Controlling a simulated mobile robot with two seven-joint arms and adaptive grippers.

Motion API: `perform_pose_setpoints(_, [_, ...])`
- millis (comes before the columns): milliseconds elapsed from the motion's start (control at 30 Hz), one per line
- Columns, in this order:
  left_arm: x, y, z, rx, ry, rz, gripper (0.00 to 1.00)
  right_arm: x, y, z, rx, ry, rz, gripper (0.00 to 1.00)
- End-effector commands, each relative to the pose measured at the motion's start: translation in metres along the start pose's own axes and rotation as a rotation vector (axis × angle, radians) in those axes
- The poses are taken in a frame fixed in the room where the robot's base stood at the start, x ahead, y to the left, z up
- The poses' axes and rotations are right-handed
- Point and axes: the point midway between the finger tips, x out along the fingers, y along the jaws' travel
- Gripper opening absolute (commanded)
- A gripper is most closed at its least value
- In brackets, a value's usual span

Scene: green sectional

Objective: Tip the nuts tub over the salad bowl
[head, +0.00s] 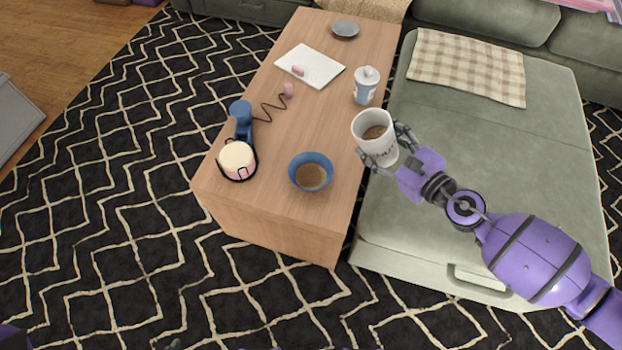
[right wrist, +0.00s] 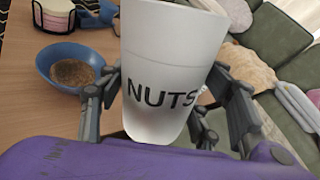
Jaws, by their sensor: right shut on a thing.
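The nuts tub (head: 375,135) is a white tub with brown contents, and its "NUTS" lettering faces the right wrist view (right wrist: 170,60). My right gripper (head: 384,150) is shut around its sides and holds it beside the right edge of the coffee table, looking raised above it. The tub looks upright or only slightly tilted. The blue salad bowl (head: 311,172) stands on the table to the tub's lower left, with brown contents inside. It also shows left of the tub in the right wrist view (right wrist: 72,67). The tub is not above the bowl. My left gripper is not in view.
On the wooden table (head: 322,113) stand a white lidded cup (head: 366,86), a grey plate (head: 345,28), a white notebook (head: 309,66), a blue corded item (head: 241,114) and a holder with round pads (head: 238,160). The green sofa (head: 480,170) borders the table's right side.

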Motion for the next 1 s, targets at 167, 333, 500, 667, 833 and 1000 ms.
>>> perform_pose_setpoints(167, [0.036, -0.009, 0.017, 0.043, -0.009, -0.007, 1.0, -0.002, -0.001, -0.008, 0.075, -0.048, 0.004, 0.22])
perform_pose_setpoints(333, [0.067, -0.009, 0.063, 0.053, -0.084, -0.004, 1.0, -0.006, -0.007, -0.005, 0.15, -0.1, 0.006, 0.22])
perform_pose_setpoints(500, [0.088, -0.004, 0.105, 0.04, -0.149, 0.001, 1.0, -0.01, -0.013, -0.001, 0.23, -0.157, 0.008, 0.22])
perform_pose_setpoints(667, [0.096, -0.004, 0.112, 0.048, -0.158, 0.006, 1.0, -0.014, -0.019, 0.007, 0.271, -0.191, 0.008, 0.22])
perform_pose_setpoints(833, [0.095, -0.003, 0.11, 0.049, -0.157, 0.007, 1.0, -0.015, -0.021, 0.012, 0.272, -0.196, 0.009, 0.22])
perform_pose_setpoints(1000, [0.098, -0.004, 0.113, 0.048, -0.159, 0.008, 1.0, -0.015, -0.02, 0.01, 0.282, -0.201, 0.009, 0.22])
